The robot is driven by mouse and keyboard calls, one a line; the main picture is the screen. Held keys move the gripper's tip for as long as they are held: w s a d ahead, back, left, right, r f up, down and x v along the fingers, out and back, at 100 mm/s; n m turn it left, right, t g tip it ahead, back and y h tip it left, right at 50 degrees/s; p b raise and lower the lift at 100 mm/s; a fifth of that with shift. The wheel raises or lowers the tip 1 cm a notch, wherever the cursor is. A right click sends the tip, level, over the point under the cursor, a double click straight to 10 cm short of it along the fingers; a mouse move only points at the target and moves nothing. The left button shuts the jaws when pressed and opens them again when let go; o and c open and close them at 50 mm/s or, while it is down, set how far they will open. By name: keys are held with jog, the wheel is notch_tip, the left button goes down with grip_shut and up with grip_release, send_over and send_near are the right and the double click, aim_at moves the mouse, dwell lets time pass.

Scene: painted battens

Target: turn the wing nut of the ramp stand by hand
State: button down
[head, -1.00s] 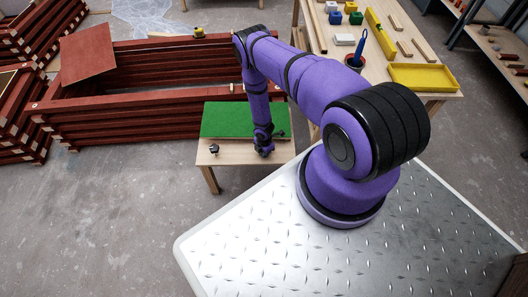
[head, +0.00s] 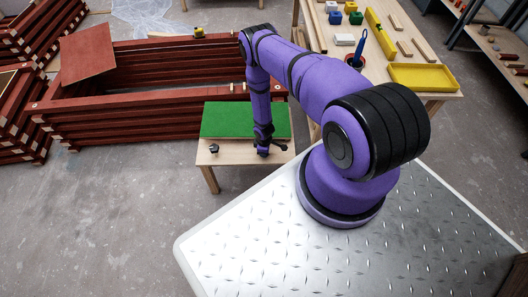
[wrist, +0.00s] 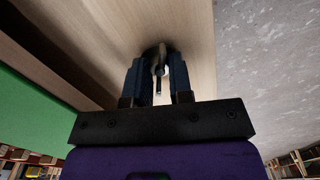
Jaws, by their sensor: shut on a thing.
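The ramp stand is a low wooden stand (head: 230,157) with a green board (head: 228,121) on its top. In the wrist view the wing nut (wrist: 159,68) stands between my two fingers, over the pale wood of the stand. My gripper (wrist: 159,88) is shut on it. In the head view my gripper (head: 263,153) points down at the front right part of the stand. My own wrist hides the wing nut there.
A small dark knob (head: 214,148) stands on the stand's front left. Stacked red battens (head: 140,105) lie behind and left. A workbench with a yellow tray (head: 425,78) stands at the right. Grey floor is clear at the front left.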

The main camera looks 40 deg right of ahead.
jog(key=m, duration=1.2)
jog(key=shift+m, duration=0.3)
dwell(0.4)
jog(key=c, duration=1)
grip_release()
notch_tip(320, 180, up, 11)
jog(key=shift+f, duration=0.1)
